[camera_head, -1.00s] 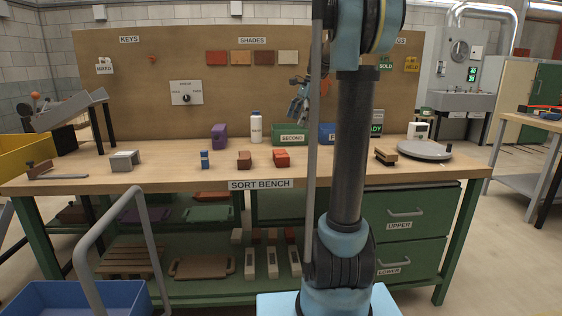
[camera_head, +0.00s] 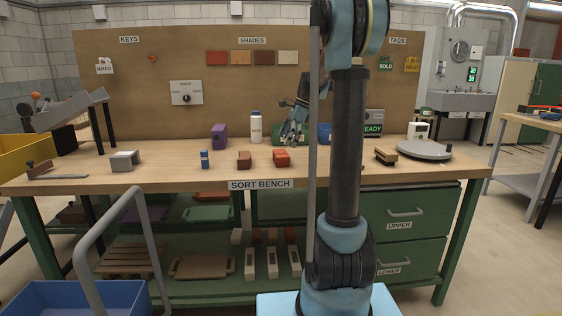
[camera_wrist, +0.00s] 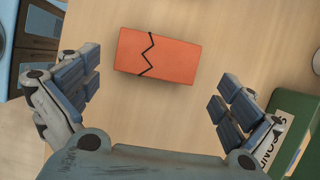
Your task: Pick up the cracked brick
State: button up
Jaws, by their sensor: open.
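The cracked brick (camera_wrist: 172,58) is orange-red with a black zigzag line across its top face. It lies on the bench top, and in the head view it is the orange brick (camera_head: 281,158) right of a brown one. My gripper (camera_wrist: 158,100) is open and empty above the bench, with its fingers spread wider than the brick. In the wrist view the brick lies beyond the fingertips, between their lines. In the head view my gripper (camera_head: 290,140) hangs above and behind the brick, apart from it.
A brown brick (camera_head: 244,159) and a blue item (camera_head: 205,159) stand left of it. The green SECOND bin (camera_wrist: 300,112) is close to my right finger. A white bottle (camera_head: 256,127) and a purple object (camera_head: 219,136) stand behind. The bench front left of the bricks has free room.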

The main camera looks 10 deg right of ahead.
aim_at(282, 153)
jog(key=shift+x, duration=3.4)
jog(key=shift+s, duration=0.1)
jog(key=c, duration=1.2)
